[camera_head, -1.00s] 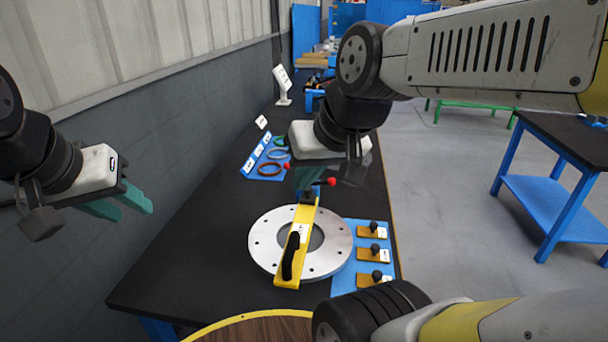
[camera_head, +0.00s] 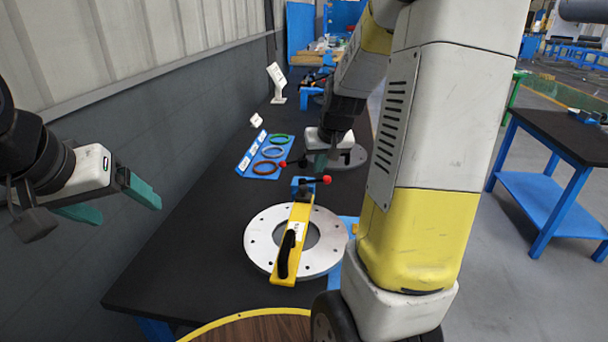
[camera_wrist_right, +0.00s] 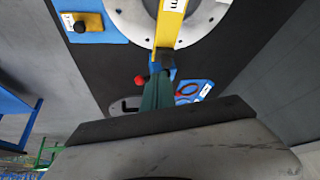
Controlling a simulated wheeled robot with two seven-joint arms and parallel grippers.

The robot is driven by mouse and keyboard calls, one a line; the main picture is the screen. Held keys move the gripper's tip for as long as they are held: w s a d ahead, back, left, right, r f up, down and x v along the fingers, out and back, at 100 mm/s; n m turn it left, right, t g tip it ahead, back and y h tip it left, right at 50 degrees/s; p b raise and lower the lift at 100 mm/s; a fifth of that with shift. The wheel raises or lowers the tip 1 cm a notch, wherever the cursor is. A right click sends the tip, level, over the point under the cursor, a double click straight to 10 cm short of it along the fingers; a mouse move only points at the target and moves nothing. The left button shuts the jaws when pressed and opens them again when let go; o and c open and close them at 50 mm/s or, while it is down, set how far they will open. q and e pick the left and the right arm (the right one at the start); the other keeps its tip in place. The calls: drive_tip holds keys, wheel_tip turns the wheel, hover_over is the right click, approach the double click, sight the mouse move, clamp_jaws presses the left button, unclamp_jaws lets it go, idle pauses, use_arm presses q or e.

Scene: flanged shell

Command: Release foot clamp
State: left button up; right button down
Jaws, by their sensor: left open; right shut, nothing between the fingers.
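A yellow clamp bar (camera_head: 300,225) with a black handle (camera_head: 286,254) lies across the silver flanged ring (camera_head: 262,240) on the black table. At its far end is a blue foot (camera_head: 303,184) with a cross handle ending in red knobs (camera_head: 326,180). My right gripper (camera_head: 321,164) is shut and empty, just beyond this foot. In the right wrist view its teal fingers (camera_wrist_right: 154,97) overlap the blue foot (camera_wrist_right: 161,66), with one red knob (camera_wrist_right: 140,80) beside them; contact cannot be told. My left gripper (camera_head: 120,202) is open and empty at the left, away from the clamp.
A blue holder (camera_head: 243,168) with coloured rings lies beyond the clamp at left. A grey plate (camera_head: 353,157) lies behind my right gripper. My right arm hides most of the blue knob tray (camera_head: 348,222). Table at left is clear.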

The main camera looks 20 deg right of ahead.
sight(321, 181)
drive_tip(key=w+d+f+h, duration=0.1)
drive_tip(key=w+d+f, duration=0.2)
drive_tip(key=d+f, duration=0.1)
drive_tip(key=shift+f, duration=0.75)
drive_tip(key=shift+d, duration=0.1)
drive_tip(key=w+f, duration=0.5)
drive_tip(key=w+d+f, duration=0.1)
drive_tip(key=w+f, duration=0.2)
drive_tip(key=shift+w, duration=0.2)
